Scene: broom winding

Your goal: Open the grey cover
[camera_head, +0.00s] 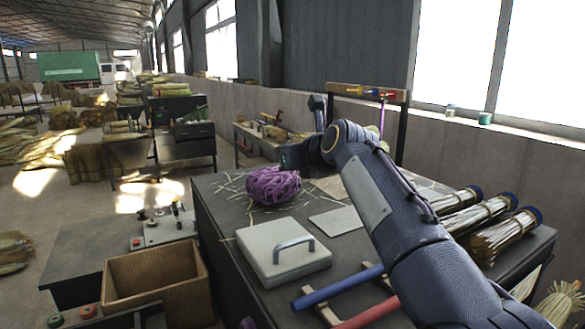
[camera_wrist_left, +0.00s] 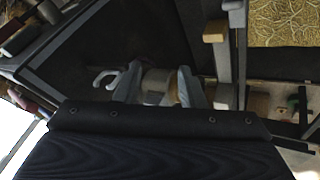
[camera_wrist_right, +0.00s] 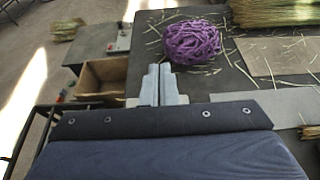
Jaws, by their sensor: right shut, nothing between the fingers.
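The grey cover (camera_head: 283,255) is a flat pale square lid with an arched grey handle (camera_head: 294,243), resting at the left front of the dark worktable in the head view. It lies flat. My right gripper (camera_head: 290,158) is beyond and above the cover, near the purple bundle, apart from the handle. In the right wrist view my right gripper's fingers (camera_wrist_right: 160,85) are together and empty; I cannot make out the cover there. My left gripper (camera_wrist_left: 158,88) shows only in its wrist view, with its fingers apart and no object clearly between them.
A purple tangled bundle (camera_head: 272,185) sits behind the cover. An open cardboard box (camera_head: 155,280) stands left of the table. Blue (camera_head: 337,287) and red (camera_head: 367,315) handles lie in front; several straw brooms (camera_head: 500,235) lie at right. A flat pale sheet (camera_head: 336,222) lies beside the cover.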

